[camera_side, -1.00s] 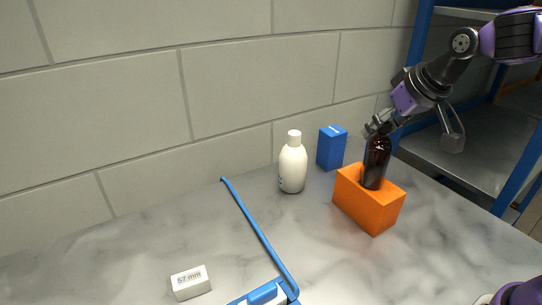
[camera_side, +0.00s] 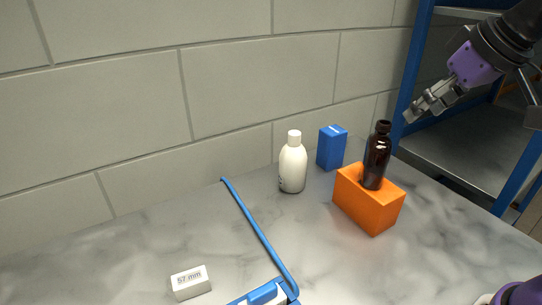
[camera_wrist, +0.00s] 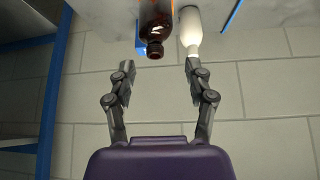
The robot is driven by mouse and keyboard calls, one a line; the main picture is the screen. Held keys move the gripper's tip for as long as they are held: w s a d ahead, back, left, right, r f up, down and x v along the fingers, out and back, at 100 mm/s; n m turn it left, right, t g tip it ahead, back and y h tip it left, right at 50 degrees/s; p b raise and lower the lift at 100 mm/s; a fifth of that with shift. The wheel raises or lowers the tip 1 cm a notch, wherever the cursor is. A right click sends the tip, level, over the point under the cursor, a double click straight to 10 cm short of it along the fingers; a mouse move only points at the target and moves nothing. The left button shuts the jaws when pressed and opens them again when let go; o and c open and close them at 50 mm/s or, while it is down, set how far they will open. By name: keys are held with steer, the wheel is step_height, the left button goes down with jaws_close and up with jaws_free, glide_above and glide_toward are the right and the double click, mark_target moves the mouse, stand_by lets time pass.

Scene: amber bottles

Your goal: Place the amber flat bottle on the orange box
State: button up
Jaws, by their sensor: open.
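The amber bottle (camera_side: 376,160) stands upright on top of the orange box (camera_side: 368,208) in the side view. My gripper (camera_side: 409,117) is open and empty, up and to the right of the bottle, clear of it. In the wrist view, the amber bottle (camera_wrist: 155,30) shows mouth-first beyond and between the two open fingers of my gripper (camera_wrist: 157,68), with a gap to both. Only a sliver of the orange box (camera_wrist: 168,5) shows there behind the bottle.
A white bottle (camera_side: 293,163) and a blue box (camera_side: 331,147) stand left of the orange box. A blue strip (camera_side: 258,232) and a white block marked 52 mm (camera_side: 190,282) lie on the marble top. A blue-framed shelf (camera_side: 412,70) stands at right.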

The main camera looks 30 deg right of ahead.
steer(key=s+a+f, duration=0.1)
steer(key=s+f, duration=0.1)
steer(key=f, duration=0.2)
steer(key=s+a+f+n, duration=0.1)
steer(key=s+f, duration=0.1)
steer(key=f, duration=0.3)
steer(key=shift+s+g+y, duration=0.25)
steer(key=shift+g+y, duration=0.05)
steer(key=shift+g, duration=0.1)
